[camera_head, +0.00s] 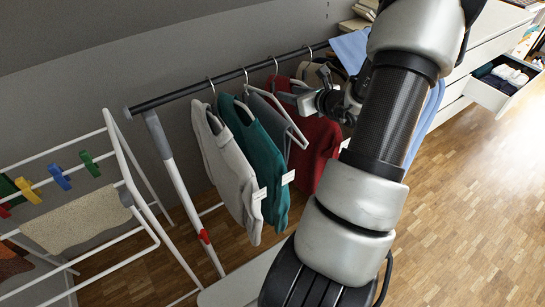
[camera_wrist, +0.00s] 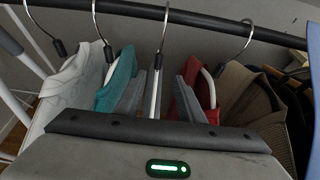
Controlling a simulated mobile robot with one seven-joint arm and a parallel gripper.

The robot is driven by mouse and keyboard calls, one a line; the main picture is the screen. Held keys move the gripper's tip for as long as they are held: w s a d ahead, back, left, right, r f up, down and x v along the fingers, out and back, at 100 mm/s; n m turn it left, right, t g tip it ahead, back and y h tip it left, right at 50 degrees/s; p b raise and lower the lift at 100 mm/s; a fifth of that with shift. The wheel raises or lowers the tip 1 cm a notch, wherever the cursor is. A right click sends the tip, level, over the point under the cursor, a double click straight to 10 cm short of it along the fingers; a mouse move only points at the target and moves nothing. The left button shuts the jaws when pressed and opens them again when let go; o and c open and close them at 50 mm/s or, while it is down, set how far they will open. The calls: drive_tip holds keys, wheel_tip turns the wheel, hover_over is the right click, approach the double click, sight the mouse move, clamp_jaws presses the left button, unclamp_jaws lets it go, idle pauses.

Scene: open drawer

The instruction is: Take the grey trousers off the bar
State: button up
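The grey trousers (camera_head: 284,123) hang on a hanger on the dark bar (camera_head: 225,80), between a teal sweater (camera_head: 262,158) and a red garment (camera_head: 318,146). In the wrist view, their hanger (camera_wrist: 153,94) is seen nearly edge-on below its hook, near the middle. My gripper (camera_head: 287,97) is below the bar, close to the upper part of this hanger. In the wrist view my gripper (camera_wrist: 160,97) has its two grey fingers apart, one on each side of the hanger. Whether they touch it cannot be told. Most of the trousers are hidden there by my gripper's body.
A whitish garment (camera_head: 228,165) hangs at the left end; a brown garment (camera_wrist: 248,95) and blue cloth (camera_head: 350,48) are at the right. A drying rack (camera_head: 125,165) stands left. An open drawer (camera_head: 489,94) is at the far right. The wooden floor (camera_head: 450,230) is clear.

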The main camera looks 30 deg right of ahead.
sight(274, 89)
drive_tip(key=b+x, duration=0.1)
drive_tip(key=x, duration=0.7)
drive_tip(key=shift+a+r, duration=0.1)
drive_tip(key=shift+a, duration=0.1)
clamp_jaws()
idle(1.0)
drive_tip(key=shift+r, duration=0.1)
